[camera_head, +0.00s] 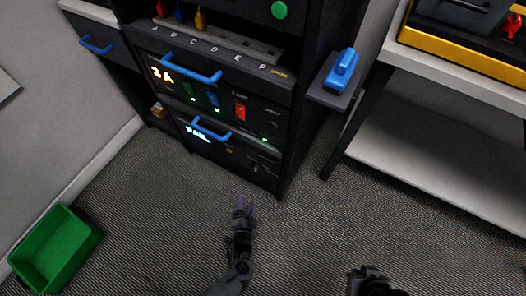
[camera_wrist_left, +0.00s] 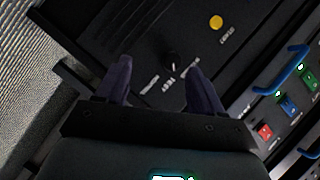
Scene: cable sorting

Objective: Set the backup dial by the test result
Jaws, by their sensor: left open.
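A small black dial (camera_wrist_left: 172,62) with a light pointer sits on a dark panel in the left wrist view. Small white labels surround it; one beside it seems to read TEST. It shows small on the lower rack unit (camera_head: 255,168) in the head view. That unit's lit display (camera_head: 198,133) seems to read FAIL. My left gripper (camera_head: 244,205) is open and empty in front of the unit. In the wrist view its fingers (camera_wrist_left: 161,78) point at the panel, with the dial beyond and between the tips. My right gripper (camera_head: 372,280) shows only partly at the bottom edge.
A yellow button (camera_wrist_left: 216,22) marked START is near the dial. Blue handles (camera_head: 212,130) stick out from the units. Above are green, blue and red switches (camera_head: 240,111) and a display. A blue object (camera_head: 342,70) is on a side shelf. A green bin (camera_head: 57,250) stands on open floor.

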